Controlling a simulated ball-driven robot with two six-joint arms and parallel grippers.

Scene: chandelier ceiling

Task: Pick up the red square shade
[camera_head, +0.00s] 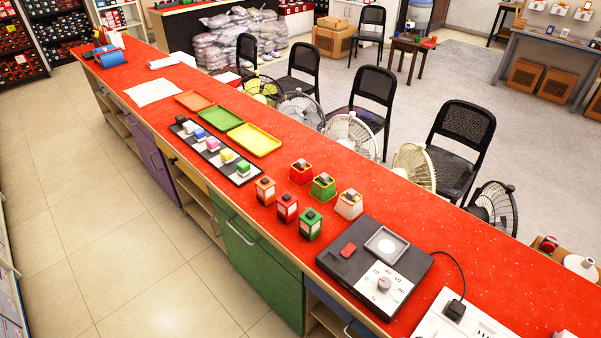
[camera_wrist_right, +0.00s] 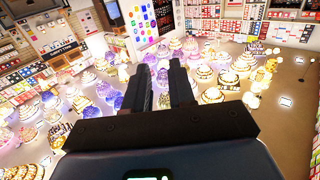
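The red square shade (camera_head: 301,173) stands on the red counter top (camera_head: 225,92), a small tapered piece with a dark top. A green shade (camera_head: 323,187) and a white shade (camera_head: 349,205) of like form stand in a row to its right. In front of this row stand an orange lantern (camera_head: 265,191), a red lantern (camera_head: 287,208) and a green lantern (camera_head: 310,225). My right gripper (camera_wrist_right: 162,70) shows in the right wrist view with its two dark fingers apart and nothing between them. Neither gripper shows in the head view, and the wrist view shows no shade.
A black box with a dial (camera_head: 384,284) stands to the right of the shades. A dark strip with several coloured blocks (camera_head: 213,149) and a yellow tray (camera_head: 254,139) lie to the left. Fans (camera_head: 350,134) and chairs line the far side. Many lit lamps (camera_wrist_right: 210,94) fill the wrist view.

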